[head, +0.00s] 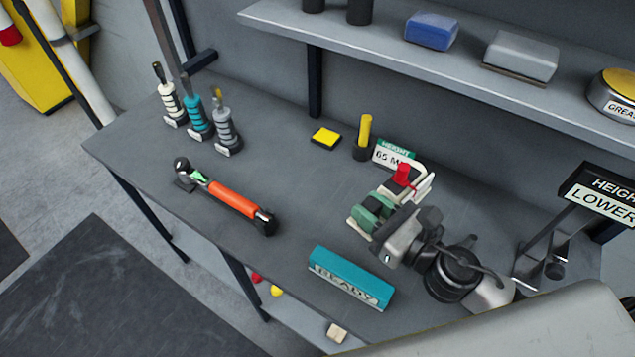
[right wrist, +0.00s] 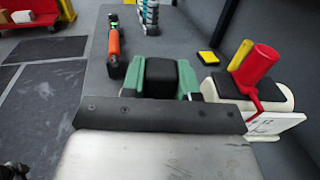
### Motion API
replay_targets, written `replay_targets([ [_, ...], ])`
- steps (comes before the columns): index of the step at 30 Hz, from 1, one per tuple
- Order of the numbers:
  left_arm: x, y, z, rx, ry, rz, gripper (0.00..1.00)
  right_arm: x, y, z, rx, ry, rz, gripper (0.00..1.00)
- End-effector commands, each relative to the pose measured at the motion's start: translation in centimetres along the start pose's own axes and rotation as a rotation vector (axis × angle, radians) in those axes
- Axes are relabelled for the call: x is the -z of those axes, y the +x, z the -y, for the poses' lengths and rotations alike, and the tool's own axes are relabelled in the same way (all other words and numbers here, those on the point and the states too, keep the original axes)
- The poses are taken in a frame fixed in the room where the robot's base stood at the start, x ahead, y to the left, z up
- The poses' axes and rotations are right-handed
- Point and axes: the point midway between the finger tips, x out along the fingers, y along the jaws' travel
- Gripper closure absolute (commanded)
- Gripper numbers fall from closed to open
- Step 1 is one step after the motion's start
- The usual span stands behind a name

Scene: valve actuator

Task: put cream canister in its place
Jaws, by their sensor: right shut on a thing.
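The cream canister (head: 413,184) is at the right part of the bench, with a red knob on it. In the right wrist view the cream canister (right wrist: 272,92) has a black band, a red cup-like part and a white plate. In the right wrist view the gripper (right wrist: 162,80) hides the exact contact. I cannot tell whether the canister touches the bench.
A teal READY block (head: 350,278) is at the front edge. The shelf (head: 390,55) overhangs the back.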

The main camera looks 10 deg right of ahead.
Motion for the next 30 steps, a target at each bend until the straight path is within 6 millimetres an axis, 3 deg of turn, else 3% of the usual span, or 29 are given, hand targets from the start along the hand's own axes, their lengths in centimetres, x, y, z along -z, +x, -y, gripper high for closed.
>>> replay_targets([
  [7, -1.3, -0.4, 2.4, 0.031, 0.0, 0.022, 0.41, -0.2, -0.4, -0.5, -0.182, 0.001, 0.001, 1.0],
  [14, -1.3, -0.6, 2.3, 0.029, 0.002, 0.022, 0.41, 0.0, 0.0, -0.4, -0.242, 0.0, 0.003, 1.0],
  [21, -0.7, -1.4, 0.3, 0.004, 0.003, 0.013, 0.41, 2.6, 4.7, 1.1, -0.242, 0.003, 0.007, 1.0],
  [30, -0.6, -1.8, 1.0, 0.013, 0.006, 0.012, 0.41, 6.0, 9.8, 2.8, -0.242, 0.002, 0.005, 1.0],
])
